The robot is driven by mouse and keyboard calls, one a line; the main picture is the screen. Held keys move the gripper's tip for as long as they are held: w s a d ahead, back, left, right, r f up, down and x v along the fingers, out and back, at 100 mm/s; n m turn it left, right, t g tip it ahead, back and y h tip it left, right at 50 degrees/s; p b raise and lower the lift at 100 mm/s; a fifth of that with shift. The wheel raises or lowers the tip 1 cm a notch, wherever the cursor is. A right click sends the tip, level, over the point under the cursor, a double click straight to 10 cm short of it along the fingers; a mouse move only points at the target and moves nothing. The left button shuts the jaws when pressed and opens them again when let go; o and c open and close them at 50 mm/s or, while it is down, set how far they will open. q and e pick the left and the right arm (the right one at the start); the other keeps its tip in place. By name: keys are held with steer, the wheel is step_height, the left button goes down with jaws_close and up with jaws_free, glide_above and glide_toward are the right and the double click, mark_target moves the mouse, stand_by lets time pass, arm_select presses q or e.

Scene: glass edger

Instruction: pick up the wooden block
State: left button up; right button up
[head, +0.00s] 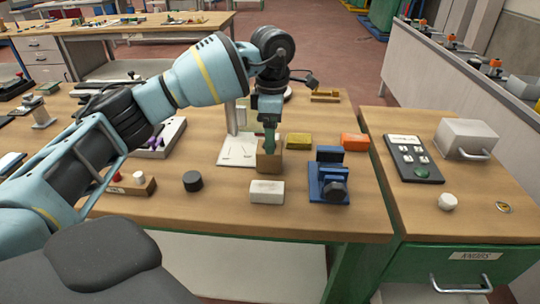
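A small brown wooden block (269,161) stands on the wooden workbench (225,209), near the middle of the picture. My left gripper (270,147) comes down from above with its teal fingers pointing at the bench. The fingertips are at the top of the block and overlap it in the picture. I see the fingers nearly edge-on, so I cannot tell whether they are closed on the block or only beside it. My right gripper is not in view.
The bench's front right is clear.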

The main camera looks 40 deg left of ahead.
arm_select(q)
steer(key=shift+s+a+f, duration=0.1)
steer(key=shift+f, duration=1.25)
steer(key=shift+s+a+f, duration=0.1)
steer(key=shift+f, duration=1.25)
steer(key=c, duration=1.1)
